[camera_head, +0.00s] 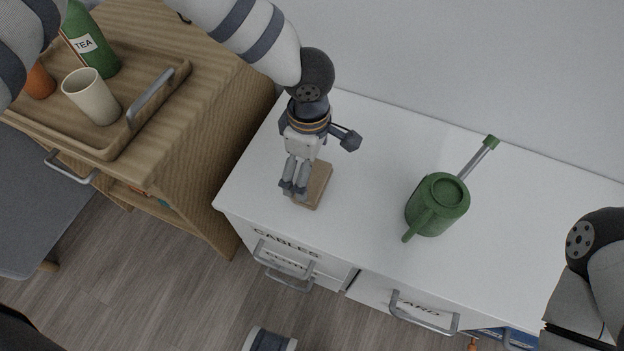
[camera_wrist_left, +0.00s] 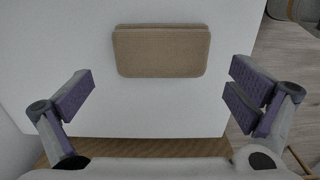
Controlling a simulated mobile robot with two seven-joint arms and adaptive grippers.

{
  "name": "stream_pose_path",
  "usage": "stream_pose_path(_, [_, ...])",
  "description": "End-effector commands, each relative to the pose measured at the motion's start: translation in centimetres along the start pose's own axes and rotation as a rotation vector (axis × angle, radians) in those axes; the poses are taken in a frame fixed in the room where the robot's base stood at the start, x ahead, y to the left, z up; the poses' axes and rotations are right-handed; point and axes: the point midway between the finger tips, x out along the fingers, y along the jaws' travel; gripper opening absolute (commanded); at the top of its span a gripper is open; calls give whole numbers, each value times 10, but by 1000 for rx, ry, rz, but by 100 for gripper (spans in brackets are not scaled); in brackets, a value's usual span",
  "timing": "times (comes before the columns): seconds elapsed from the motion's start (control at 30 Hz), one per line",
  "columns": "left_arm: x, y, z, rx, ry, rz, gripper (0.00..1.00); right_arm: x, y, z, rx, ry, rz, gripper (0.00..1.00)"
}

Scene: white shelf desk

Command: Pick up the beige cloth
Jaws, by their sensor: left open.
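The beige cloth (camera_head: 316,187) is a small, folded rectangular block lying flat on the white desk, near its left end. In the left wrist view the cloth (camera_wrist_left: 161,52) shows whole, with its long side running across the picture. My left gripper (camera_head: 294,187) hangs over the desk and hides part of the cloth in the head view. In the left wrist view my left gripper (camera_wrist_left: 163,96) is open and empty, its purple-padded fingers wide apart and the cloth beyond them. My right gripper is out of view.
A wooden tray (camera_head: 165,90) with a cup (camera_head: 92,98) and tea bottle (camera_head: 91,42) is at left. Drawer handles (camera_head: 425,315) stick out in front.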

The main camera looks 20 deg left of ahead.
Motion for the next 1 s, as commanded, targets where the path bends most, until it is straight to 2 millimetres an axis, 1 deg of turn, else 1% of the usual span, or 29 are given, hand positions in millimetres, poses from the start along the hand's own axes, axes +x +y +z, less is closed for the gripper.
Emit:
stream_pose_path(0.13, [29,-4,7,4,3,-4,100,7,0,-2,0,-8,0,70])
stream_pose_path(0.2, [42,-4,6,1,3,-5,100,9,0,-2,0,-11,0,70])
stream_pose_path(0.27, [47,-3,6,1,2,-3,100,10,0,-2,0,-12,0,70])
stream_pose_path(0.43, [45,-3,6,0,1,-1,100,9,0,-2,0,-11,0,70])
stream_pose_path(0.47, [45,-3,6,0,1,-1,93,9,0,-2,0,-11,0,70])
stream_pose_path(0.5, [45,-3,6,0,1,-1,84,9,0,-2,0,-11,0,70])
stream_pose_path(0.6, [45,-3,6,0,1,-1,64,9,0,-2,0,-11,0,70])
stream_pose_path(0.87, [45,-3,6,0,2,-2,63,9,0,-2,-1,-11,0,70])
stream_pose_path(0.97, [39,-2,6,0,1,0,63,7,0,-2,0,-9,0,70])
stream_pose_path(1.0, [34,-2,6,-1,1,1,63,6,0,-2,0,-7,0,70])
